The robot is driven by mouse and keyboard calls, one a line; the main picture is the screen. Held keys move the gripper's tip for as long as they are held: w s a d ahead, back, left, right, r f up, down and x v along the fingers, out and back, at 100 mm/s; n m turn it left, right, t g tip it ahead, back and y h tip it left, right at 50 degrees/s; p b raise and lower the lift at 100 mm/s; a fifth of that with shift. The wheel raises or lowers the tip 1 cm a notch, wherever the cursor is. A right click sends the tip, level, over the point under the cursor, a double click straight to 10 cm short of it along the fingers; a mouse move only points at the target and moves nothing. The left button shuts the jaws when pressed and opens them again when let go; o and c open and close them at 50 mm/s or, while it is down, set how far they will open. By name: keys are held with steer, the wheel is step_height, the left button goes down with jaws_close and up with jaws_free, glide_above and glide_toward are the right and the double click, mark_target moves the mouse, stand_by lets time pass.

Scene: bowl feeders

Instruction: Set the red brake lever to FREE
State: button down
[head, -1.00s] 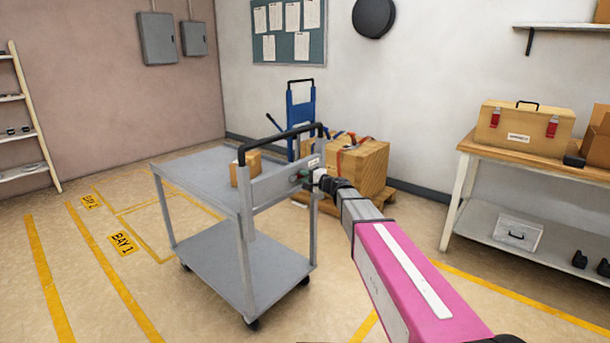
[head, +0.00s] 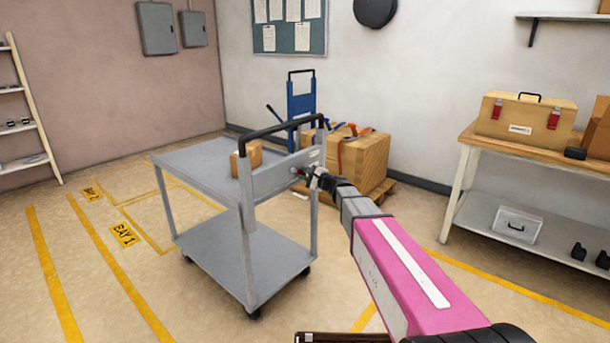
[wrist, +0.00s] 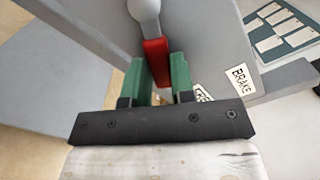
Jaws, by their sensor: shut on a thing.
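The red brake lever (wrist: 157,52) is in the wrist view, with a rounded grey part at its upper end in the picture. My gripper (wrist: 160,72) has its green fingers on both sides of the red part and is shut on it. A BRAKE label (wrist: 240,79) is to the right of the lever. A second label (wrist: 203,93) is partly hidden behind my gripper, so its word cannot be read in full. In the head view my gripper (head: 300,173) is at the end panel of the grey cart (head: 200,158); the lever is mostly hidden there.
A cardboard box (head: 247,160) sits on the cart's top by its black handle (head: 283,129). Behind stand a blue hand truck (head: 301,100) and a strapped crate on a pallet (head: 365,160). A workbench (head: 470,140) is at right. Floor at left is clear.

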steer(key=shift+f, duration=0.1)
steer(key=c, duration=1)
jaws_free()
steer(key=shift+o, duration=0.2)
steer(key=shift+s+d, duration=0.1)
steer(key=v, duration=1)
steer(key=shift+s+d, duration=0.2)
steer(key=s+d+f+n+g+h, duration=0.4)
steer(key=s+f+n+g+h, duration=0.1)
steer(key=s+f, duration=0.45)
steer(key=s+d+f+n+g+h, duration=0.35)
steer(key=s+f+n, duration=0.25)
steer(key=s+f, duration=0.4)
steer(key=s+d+f+n+g+h, duration=0.1)
steer(key=s+d+n+g+h, duration=0.1)
steer(key=s+d+h, duration=0.3)
steer(key=s+d, duration=0.2)
steer(key=shift+s+d+n+h, duration=0.3)
steer(key=shift+h, duration=0.05)
